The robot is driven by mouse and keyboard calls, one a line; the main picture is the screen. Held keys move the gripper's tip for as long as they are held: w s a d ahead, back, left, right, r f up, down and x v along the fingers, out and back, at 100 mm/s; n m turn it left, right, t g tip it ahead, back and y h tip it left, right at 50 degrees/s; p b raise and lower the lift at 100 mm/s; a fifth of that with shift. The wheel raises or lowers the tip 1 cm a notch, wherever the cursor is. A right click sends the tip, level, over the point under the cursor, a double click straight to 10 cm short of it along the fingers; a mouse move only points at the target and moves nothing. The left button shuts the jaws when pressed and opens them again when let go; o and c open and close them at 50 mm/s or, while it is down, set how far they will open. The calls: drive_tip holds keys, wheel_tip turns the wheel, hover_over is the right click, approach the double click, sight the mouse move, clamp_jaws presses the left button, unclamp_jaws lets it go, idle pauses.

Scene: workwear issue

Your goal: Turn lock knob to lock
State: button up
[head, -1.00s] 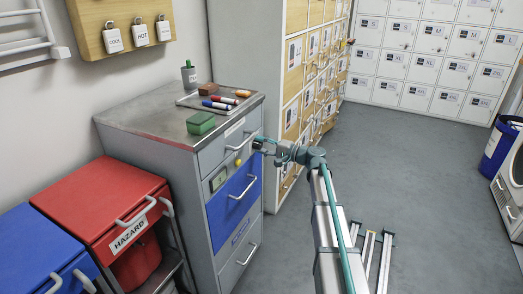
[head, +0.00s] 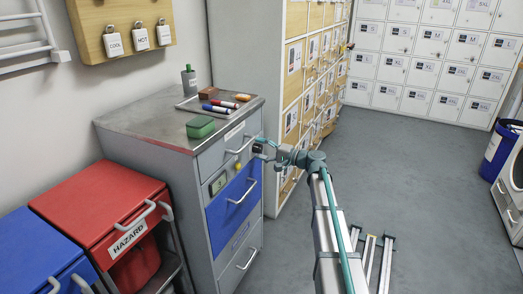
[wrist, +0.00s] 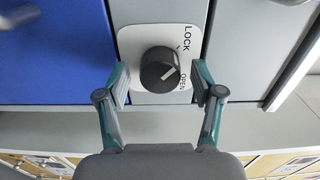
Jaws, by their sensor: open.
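In the wrist view the dark round lock knob (wrist: 159,69) sits on a white plate (wrist: 133,38) marked LOCK and OPEN. The white line on the knob points to the upper right of the picture, between the two words, nearer OPEN. My gripper (wrist: 161,82) is open, with one finger on each side of the knob and a visible gap on both sides. In the head view my gripper (head: 257,149) is at the upper front of the grey drawer cabinet (head: 165,180). The knob cannot be made out there.
A blue drawer (head: 229,212) with a bar handle is just below my gripper. A yellow button-like part (head: 238,165) is left of it. Pens, a tray and a green box (head: 200,127) lie on the cabinet top.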

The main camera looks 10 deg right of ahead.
drive_tip(key=shift+s+d, duration=0.1)
drive_tip(key=v, duration=1.1)
drive_tip(key=shift+s+d, duration=0.2)
drive_tip(key=shift+d, duration=0.1)
